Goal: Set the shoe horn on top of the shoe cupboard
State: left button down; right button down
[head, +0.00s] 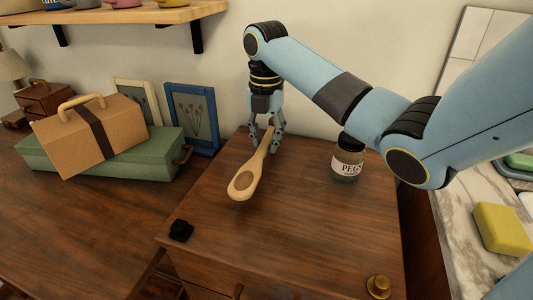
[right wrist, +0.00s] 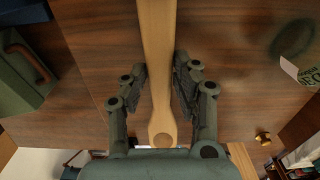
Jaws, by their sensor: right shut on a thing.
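The shoe horn (head: 247,178) is a pale wooden piece with a broad rounded end and a narrow handle. It lies at a slant over the brown wooden cupboard top (head: 300,225), its broad end toward me. My right gripper (head: 266,146) points down over the rear of this top and is shut on the shoe horn's handle. In the right wrist view the shoe horn (right wrist: 156,45) runs between the two fingers (right wrist: 160,88). I cannot tell whether it touches the wood. My left gripper is not in view.
A jar labelled PEGS (head: 347,160) stands at the back right of the top. A black item (head: 180,230) and a brass knob (head: 378,287) are near its front corners. A cardboard box (head: 90,135) rests on a green case (head: 165,157) at left. The middle top is clear.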

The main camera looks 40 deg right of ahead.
aim_at(266, 152)
jog(key=shift+w+d+f, duration=0.15)
jog(key=shift+f, duration=0.4)
notch_tip(266, 152, down, 3)
jog(key=shift+f, duration=0.1)
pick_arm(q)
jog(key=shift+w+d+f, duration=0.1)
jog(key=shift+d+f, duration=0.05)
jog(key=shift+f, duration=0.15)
pick_arm(e)
jog(key=c, duration=1)
grip_release()
jog(key=shift+f, duration=0.1)
